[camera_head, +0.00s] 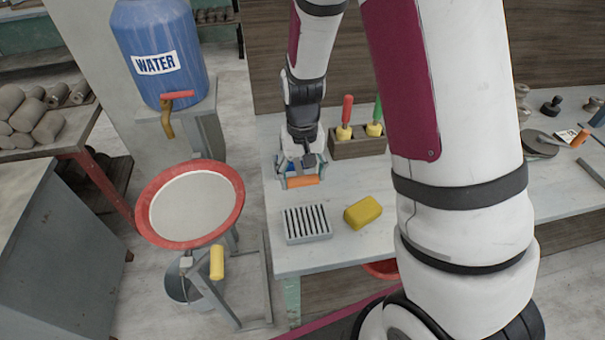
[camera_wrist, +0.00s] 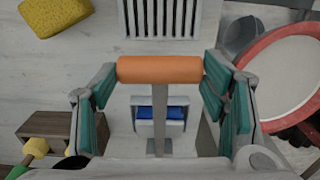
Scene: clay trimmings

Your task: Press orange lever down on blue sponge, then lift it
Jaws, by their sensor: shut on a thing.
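The orange lever (camera_head: 303,182) is a short orange bar at the front of a small grey press on the table. In the wrist view the lever (camera_wrist: 160,69) lies crosswise between the teal-padded fingers of my gripper (camera_wrist: 160,76), which are shut on its two ends. The blue sponge (camera_wrist: 160,112) shows as a blue strip in the grey press frame, beyond the lever. In the head view my gripper (camera_head: 302,176) is low over the press and hides much of it. I cannot tell whether the press plate touches the sponge.
A grey slotted rack (camera_head: 307,224) and a yellow sponge (camera_head: 363,212) lie in front of the press. A wooden block (camera_head: 358,148) with red- and green-handled tools stands behind right. A red-rimmed round pan (camera_head: 150,205) stands left of the table.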

